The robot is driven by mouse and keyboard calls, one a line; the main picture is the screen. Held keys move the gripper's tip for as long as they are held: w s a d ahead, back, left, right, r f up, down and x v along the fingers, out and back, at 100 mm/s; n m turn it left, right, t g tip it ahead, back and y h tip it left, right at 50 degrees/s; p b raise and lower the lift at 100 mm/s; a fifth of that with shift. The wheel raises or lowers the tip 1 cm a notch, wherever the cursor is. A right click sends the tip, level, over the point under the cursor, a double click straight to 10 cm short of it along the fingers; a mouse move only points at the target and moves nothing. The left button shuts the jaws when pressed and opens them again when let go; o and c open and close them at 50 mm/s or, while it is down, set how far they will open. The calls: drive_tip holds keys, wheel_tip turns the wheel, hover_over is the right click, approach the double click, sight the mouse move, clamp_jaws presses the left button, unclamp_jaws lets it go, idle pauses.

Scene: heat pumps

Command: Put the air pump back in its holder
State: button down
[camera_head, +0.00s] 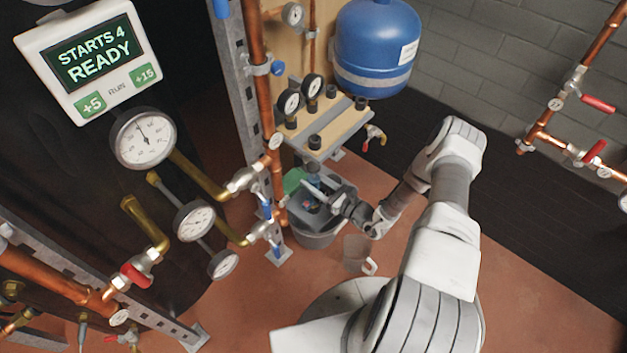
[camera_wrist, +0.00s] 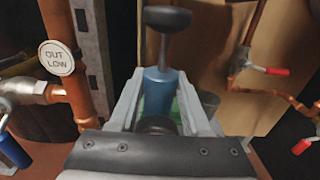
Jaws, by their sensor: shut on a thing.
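In the wrist view the air pump (camera_wrist: 163,88) has a blue body with a black T-shaped handle on top. It stands roughly upright between the grey fingers of my gripper (camera_wrist: 160,98), which is shut on it. Its lower end is hidden by the gripper. In the head view my gripper (camera_head: 310,190) is over the grey bucket, below the shelf, and the pump is too small and covered to make out well. I cannot tell which part is the pump's holder.
A grey bucket (camera_head: 318,240) stands on the floor under my gripper. A clear jug (camera_head: 354,252) stands to its right. A blue tank (camera_head: 375,45) is above the shelf. Copper pipes (camera_head: 262,100) and a metal post (camera_head: 238,85) rise left of the gripper. Floor on the right is open.

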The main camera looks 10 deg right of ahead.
drive_tip(key=shift+c, duration=1.4)
unclamp_jaws()
drive_tip(key=shift+s+d, duration=0.1)
drive_tip(key=p+v, duration=0.1)
drive_tip(key=v, duration=0.7)
drive_tip(key=shift+s, duration=0.1)
drive_tip(key=shift+d, duration=0.1)
idle(0.3)
